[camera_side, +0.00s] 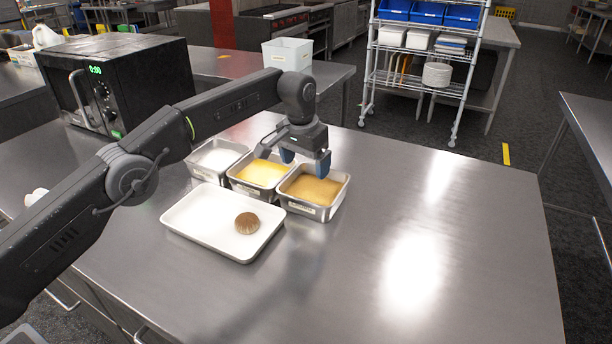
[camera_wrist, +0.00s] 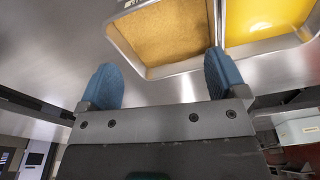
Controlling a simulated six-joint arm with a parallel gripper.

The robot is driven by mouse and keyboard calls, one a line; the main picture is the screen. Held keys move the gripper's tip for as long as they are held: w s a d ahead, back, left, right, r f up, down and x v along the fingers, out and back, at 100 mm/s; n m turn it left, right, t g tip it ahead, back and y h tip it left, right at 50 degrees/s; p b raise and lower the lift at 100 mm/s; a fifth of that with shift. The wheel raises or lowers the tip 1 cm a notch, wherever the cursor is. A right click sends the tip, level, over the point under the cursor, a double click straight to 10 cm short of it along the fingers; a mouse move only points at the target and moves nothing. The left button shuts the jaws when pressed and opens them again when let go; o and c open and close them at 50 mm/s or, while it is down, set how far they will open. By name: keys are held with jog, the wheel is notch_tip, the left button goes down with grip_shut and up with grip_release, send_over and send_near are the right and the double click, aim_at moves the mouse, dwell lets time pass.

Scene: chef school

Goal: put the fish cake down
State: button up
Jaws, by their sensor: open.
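The fish cake (camera_side: 247,223) is a round brown patty lying flat on the right part of a white tray (camera_side: 196,222). It is out of the wrist view. My gripper (camera_side: 305,162) is open, with its two blue fingers apart. It hangs above the metal pans behind the tray, apart from the fish cake. In the wrist view my gripper (camera_wrist: 163,80) shows nothing between its fingers. The pan of golden-brown crumbs (camera_side: 313,187) also shows there (camera_wrist: 165,35), beside the pan of yellow liquid (camera_side: 262,173), which appears at the right (camera_wrist: 262,18).
A pan of white powder (camera_side: 217,159) stands left of the yellow pan. A black microwave (camera_side: 120,80) stands at the back left and a white bin (camera_side: 287,54) behind my arm. The steel table (camera_side: 430,230) is bare on the right.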

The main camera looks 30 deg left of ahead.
jog(key=shift+r, duration=0.35)
jog(key=s+a+r+n+t, duration=0.1)
jog(key=s+a+r, duration=0.4)
jog(key=s+r, duration=0.25)
jog(key=s+a+r+t, duration=0.1)
jog(key=s+a+r, duration=0.3)
jog(key=s+r, duration=0.4)
jog(key=s+a+t, duration=0.1)
jog(key=s+a, duration=0.3)
jog(key=s, duration=1)
jog(key=s+a+f, duration=0.1)
jog(key=s+f, duration=0.2)
jog(key=s, duration=0.2)
jog(key=s+a+f+n+t, duration=0.1)
jog(key=s+f, duration=0.2)
jog(key=s, duration=0.3)
jog(key=shift+s+f, duration=0.25)
jog(key=shift+f, duration=0.15)
jog(key=shift+o, duration=0.4)
